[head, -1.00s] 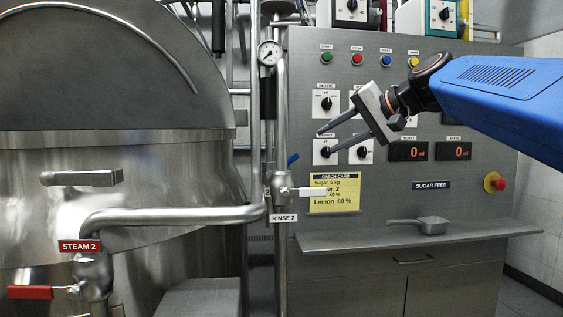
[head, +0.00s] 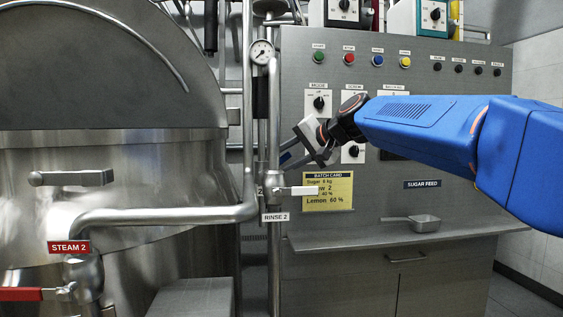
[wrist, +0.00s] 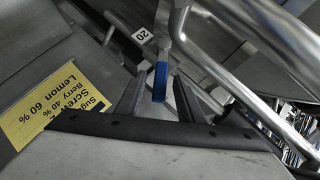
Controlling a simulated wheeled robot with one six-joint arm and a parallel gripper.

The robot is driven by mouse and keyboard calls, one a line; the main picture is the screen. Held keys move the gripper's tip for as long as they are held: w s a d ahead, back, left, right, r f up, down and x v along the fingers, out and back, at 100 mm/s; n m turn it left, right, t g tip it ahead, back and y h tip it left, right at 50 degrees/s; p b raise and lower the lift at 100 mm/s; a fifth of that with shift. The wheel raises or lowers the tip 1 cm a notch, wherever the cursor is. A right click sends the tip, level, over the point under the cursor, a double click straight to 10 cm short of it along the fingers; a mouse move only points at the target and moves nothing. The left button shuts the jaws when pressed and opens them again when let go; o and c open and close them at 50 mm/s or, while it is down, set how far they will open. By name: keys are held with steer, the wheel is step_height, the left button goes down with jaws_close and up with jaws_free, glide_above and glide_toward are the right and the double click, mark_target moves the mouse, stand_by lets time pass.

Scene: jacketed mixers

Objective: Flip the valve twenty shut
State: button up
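The valve tagged 20 (wrist: 141,35) shows in the wrist view with its blue lever handle (wrist: 160,82) extending from a steel pipe. My gripper (wrist: 158,80) is open, with one dark finger on each side of the handle's end in this view. Gaps show between handle and fingers, and I see no contact. How deep the handle sits between them is hard to tell. In the head view my gripper (head: 292,160) is beside the vertical pipes, left of the control panel, and mostly covers the blue handle (head: 285,157).
The rinse 2 valve (head: 276,190), with a white handle, is just below my gripper. Steam 2 (head: 66,292) has a red handle at lower left. The control panel (head: 440,120) stands behind my arm, with the batch card (head: 328,190) on it. A steel vessel (head: 120,160) fills the left.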

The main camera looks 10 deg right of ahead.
steer(key=shift+x, duration=0.75)
jaws_close()
steer(key=shift+f, duration=0.1)
steer(key=shift+d+f+m+t+y, duration=0.25)
steer(key=shift+f+m+t+y, duration=0.1)
steer(key=shift+f+m+y, duration=0.35)
steer(key=shift+d+f+m+t+y, duration=0.3)
steer(key=shift+f+m+y, duration=0.2)
steer(key=shift+y, duration=0.3)
